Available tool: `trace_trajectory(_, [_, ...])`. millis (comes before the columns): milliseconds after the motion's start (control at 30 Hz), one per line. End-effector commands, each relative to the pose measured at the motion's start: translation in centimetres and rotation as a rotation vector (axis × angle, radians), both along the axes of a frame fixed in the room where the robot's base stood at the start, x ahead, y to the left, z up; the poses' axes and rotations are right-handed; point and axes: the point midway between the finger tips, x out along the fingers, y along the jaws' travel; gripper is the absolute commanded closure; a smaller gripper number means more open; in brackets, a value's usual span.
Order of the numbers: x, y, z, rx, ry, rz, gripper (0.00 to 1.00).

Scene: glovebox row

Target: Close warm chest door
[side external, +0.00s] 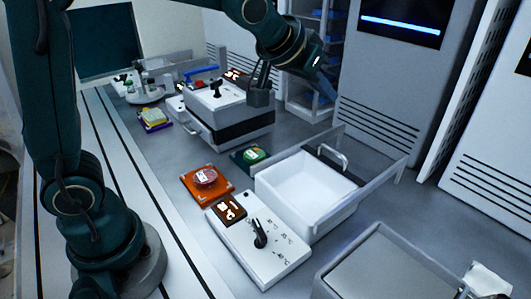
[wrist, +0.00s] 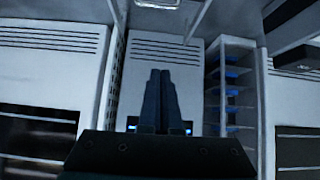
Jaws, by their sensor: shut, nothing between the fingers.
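A white chest (side external: 305,195) stands open in the middle of the side external view, and its white inside looks empty. A pale framed panel with a bar handle (side external: 332,156) stands raised along its far side; I take this as its door. Its control panel (side external: 258,245) has a black knob and temperature marks. A second chest (side external: 232,122) with a dark band stands farther back. I cannot tell which one is the warm chest. My gripper (side external: 326,88) is shut and empty, above and beyond the open chest, apart from the panel. Its closed fingers (wrist: 158,98) also show in the wrist view.
An orange tray (side external: 207,183) with a round red-and-white item and a green item (side external: 253,154) lie beside the open chest. A grey-topped box (side external: 385,272) stands at the near right. Tall cabinets (side external: 390,95) and shelves (side external: 308,60) line the back. Bare grey bench shows between them.

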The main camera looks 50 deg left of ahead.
Motion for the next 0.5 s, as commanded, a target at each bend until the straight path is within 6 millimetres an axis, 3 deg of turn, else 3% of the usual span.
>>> trace_trajectory(200, [1.1,-0.8,-3.4,0.012,0.075,-0.020,1.00])
trace_trajectory(500, [2.9,-0.8,-5.9,0.014,0.087,-0.021,1.00])
